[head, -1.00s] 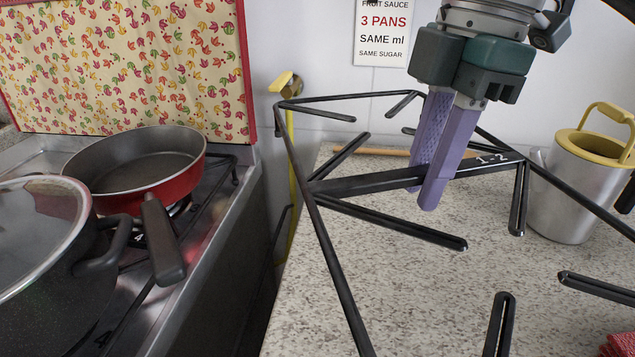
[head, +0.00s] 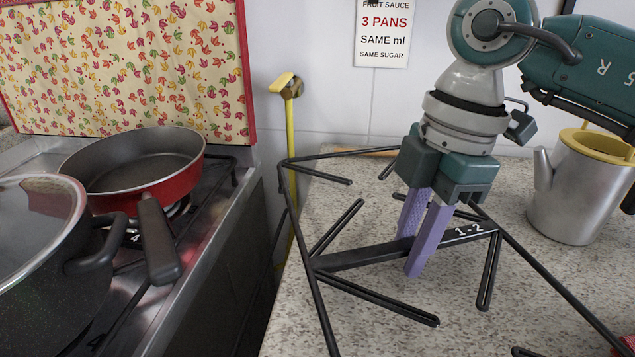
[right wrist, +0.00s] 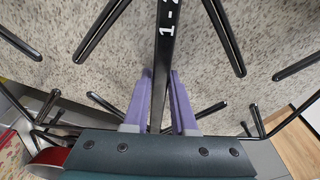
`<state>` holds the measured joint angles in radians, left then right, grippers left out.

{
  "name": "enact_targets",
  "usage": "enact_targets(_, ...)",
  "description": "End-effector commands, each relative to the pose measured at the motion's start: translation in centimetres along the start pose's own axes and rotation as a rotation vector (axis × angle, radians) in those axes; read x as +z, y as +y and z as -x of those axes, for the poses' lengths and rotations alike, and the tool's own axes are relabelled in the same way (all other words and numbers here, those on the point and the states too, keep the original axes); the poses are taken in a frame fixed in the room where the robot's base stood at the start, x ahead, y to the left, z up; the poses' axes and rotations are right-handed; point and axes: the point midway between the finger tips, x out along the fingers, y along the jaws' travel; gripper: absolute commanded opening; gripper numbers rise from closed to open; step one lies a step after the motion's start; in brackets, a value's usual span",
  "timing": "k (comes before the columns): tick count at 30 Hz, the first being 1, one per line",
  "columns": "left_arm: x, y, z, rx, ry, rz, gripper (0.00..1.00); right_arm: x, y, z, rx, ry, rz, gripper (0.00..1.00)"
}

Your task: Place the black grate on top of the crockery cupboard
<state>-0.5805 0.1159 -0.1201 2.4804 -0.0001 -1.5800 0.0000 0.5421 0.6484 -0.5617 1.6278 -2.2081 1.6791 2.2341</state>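The black grate (head: 365,256) is an open frame of thin bars with "1-2" printed on its middle bar. My right gripper (head: 412,258) is shut on that bar, one purple finger on each side. The right wrist view shows the bar (right wrist: 166,60) between the fingers (right wrist: 162,100). The grate is low over a speckled stone top (head: 300,325), seemingly the crockery cupboard's top; I cannot tell whether it touches. Its near right part runs out of the head view. My left gripper is not in view.
A silver pot with a yellow rim (head: 574,195) stands on the speckled top, right of the grate. At left, a red pan (head: 150,170) and a dark lidded pot (head: 45,265) are on the stove. A yellow pole (head: 291,150) rises behind the grate's left corner.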

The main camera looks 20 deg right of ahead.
Motion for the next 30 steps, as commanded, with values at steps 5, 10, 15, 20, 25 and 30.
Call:
enact_targets(5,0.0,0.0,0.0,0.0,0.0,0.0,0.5,0.0,0.0,0.0,0.0,0.0,0.0,0.46)
enact_targets(10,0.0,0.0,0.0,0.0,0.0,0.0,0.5,0.0,0.0,0.0,0.0,0.0,0.0,0.52)
enact_targets(15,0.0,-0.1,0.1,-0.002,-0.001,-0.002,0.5,0.0,0.0,0.3,0.001,0.0,0.0,0.52)
enact_targets(20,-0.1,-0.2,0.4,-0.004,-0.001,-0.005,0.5,0.0,0.1,2.4,0.005,0.0,0.001,0.52)
enact_targets(25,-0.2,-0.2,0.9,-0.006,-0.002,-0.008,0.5,0.0,0.1,6.3,0.006,-0.001,0.001,0.52)
enact_targets(30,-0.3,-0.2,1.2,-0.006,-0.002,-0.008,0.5,0.0,0.1,9.7,0.005,0.0,-0.001,0.52)
